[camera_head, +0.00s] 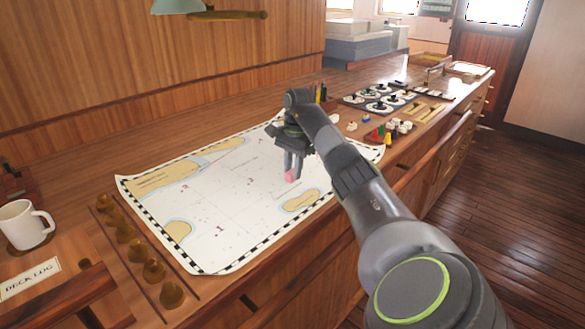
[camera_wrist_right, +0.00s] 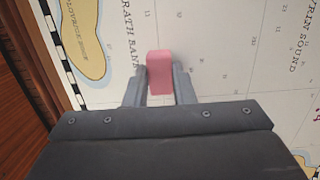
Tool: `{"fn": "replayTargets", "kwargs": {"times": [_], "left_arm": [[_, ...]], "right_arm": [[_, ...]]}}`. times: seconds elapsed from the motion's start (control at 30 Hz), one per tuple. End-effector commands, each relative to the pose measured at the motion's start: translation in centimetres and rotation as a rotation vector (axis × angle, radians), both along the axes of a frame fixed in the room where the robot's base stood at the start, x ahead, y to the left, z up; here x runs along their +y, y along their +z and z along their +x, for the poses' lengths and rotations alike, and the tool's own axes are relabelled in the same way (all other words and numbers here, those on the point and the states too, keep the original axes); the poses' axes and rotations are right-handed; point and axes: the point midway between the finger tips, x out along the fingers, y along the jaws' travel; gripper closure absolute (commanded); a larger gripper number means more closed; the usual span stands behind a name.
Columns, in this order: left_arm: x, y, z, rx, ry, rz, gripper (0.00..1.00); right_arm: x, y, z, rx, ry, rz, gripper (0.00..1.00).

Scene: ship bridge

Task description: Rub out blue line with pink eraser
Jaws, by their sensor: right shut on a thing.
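My right gripper (camera_head: 291,172) is shut on the pink eraser (camera_head: 290,176) over the chart. In the right wrist view the pink eraser (camera_wrist_right: 160,72) sits between the two fingers of my right gripper (camera_wrist_right: 160,85). I cannot tell whether it touches the paper. The chart (camera_head: 235,225) lies on the wooden counter, with tan land areas, small numbers and a checked border. No blue line can be made out in either view; the gripper and arm hide part of the chart. My left gripper is not in view.
A white mug (camera_head: 22,226) stands at the far left. A rack of brass knobs (camera_head: 126,234) runs along the chart's left edge. Small coloured pieces (camera_head: 378,134) and a panel of dark-knobbed dials (camera_head: 380,103) lie to the right. A wooden rail (camera_head: 430,158) runs along the counter front.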

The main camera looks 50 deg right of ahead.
Motion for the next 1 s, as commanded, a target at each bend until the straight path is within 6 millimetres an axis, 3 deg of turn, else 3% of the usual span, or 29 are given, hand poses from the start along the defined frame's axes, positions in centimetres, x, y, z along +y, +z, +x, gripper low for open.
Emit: {"fn": "replayTargets", "kwargs": {"times": [0.7,1.0], "left_arm": [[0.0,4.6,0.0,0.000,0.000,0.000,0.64],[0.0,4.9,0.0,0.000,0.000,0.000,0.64]], "right_arm": [[0.0,5.5,0.0,-0.002,0.001,0.000,0.95],[0.0,5.8,0.0,-0.002,0.001,0.001,0.95]]}}
